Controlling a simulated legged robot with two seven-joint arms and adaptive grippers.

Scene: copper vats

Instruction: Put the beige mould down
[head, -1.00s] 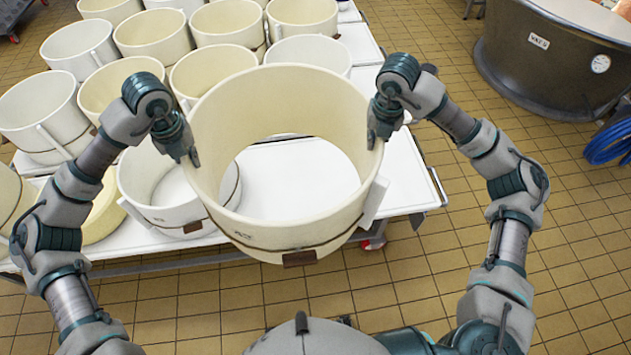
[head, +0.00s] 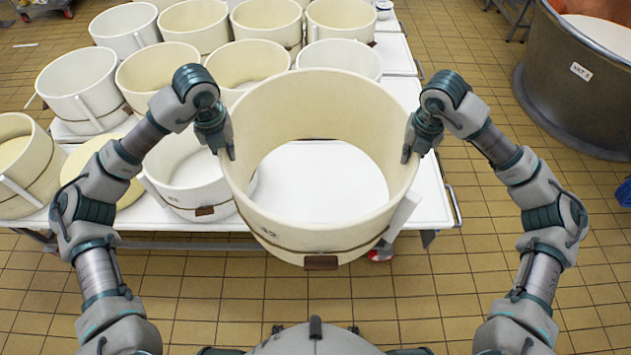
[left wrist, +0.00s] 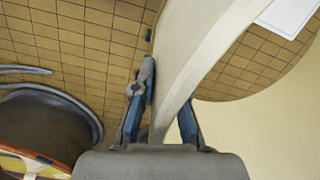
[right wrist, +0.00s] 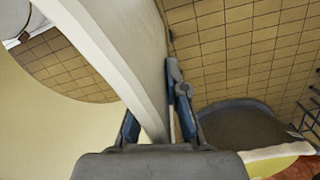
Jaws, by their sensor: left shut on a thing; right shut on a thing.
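The beige mould (head: 310,105) is a large, open ring with a dark band and a small brown tag low on its front. My left gripper (head: 230,152) is shut on the left side of its rim. My right gripper (head: 407,155) is shut on the right side. The wall of the mould sits between the fingers in the left wrist view (left wrist: 190,65) and in the right wrist view (right wrist: 125,60). The mould looks roughly level, over the front part of the white table (head: 425,200). White tabletop shows through its open bottom. Its lower edge hides any gap or contact.
A white mould (head: 190,170) stands close on the left, partly hidden by my left arm. Several other moulds, among them one at the back (head: 265,22), fill the table's left and back. A vat (head: 545,90) stands right, beyond clear tiled floor (head: 490,240).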

